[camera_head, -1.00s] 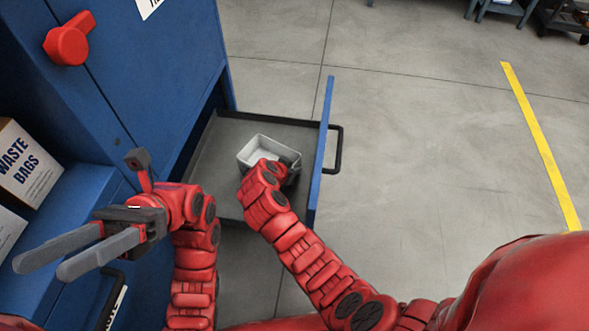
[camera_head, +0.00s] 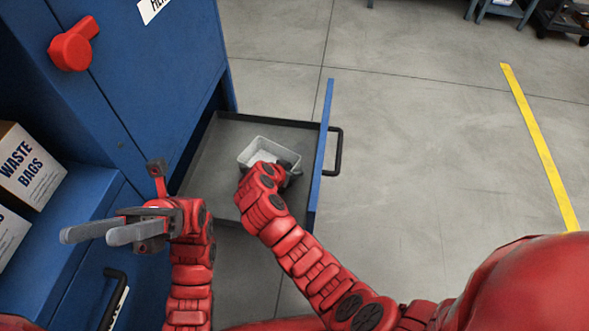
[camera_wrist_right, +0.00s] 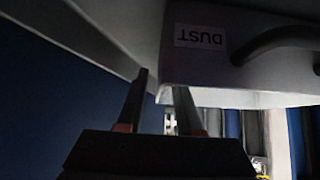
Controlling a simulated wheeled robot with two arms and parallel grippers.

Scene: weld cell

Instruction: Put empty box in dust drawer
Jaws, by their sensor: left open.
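The light grey, open-topped box (camera_head: 258,144) is in the open drawer (camera_head: 218,150), near its right side. My right gripper (camera_head: 290,168) is at the near right of the box, and the arm hides part of it. In the right wrist view my two fingers (camera_wrist_right: 163,98) stand apart with a pale edge near their tips; whether they grip it is unclear. A pale face above carries an upside-down DUST label (camera_wrist_right: 200,37) and a dark handle (camera_wrist_right: 280,42). My left gripper (camera_head: 88,237) is open and empty, left of the drawer.
The blue cabinet (camera_head: 160,80) with a red handle (camera_head: 73,46) stands at the left. A WASTE BAGS carton (camera_head: 28,168) lies on a blue ledge. The drawer's blue front (camera_head: 321,150) has a black pull (camera_head: 337,150).

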